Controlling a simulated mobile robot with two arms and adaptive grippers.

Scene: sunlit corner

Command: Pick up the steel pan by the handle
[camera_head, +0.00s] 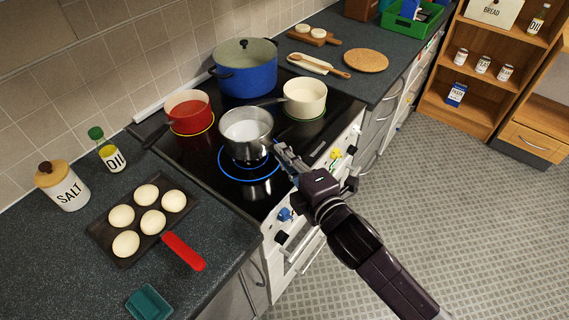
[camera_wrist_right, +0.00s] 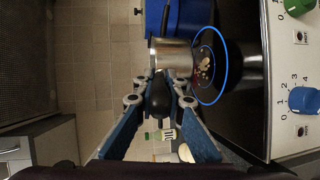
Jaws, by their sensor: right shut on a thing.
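The steel pan (camera_head: 246,128) is upright over the lit blue ring at the front of the black cooktop. It seems raised a little, with the ring and a reflection showing below it. My right gripper (camera_head: 281,152) reaches in from the lower right to the pan's near side, where it hides the handle. In the right wrist view, the pan (camera_wrist_right: 172,57) is just ahead of the fingers. Its black handle (camera_wrist_right: 159,98) lies between the blue fingers of my right gripper (camera_wrist_right: 160,86), which is shut on it. My left gripper is out of view.
A red pot (camera_head: 188,110), a blue pot (camera_head: 246,72) and a cream pot (camera_head: 305,97) stand close around the pan on the cooktop (camera_head: 190,155). A bun tray (camera_head: 103,232), salt jar (camera_head: 63,186) and oil bottle (camera_head: 109,155) are on the left counter.

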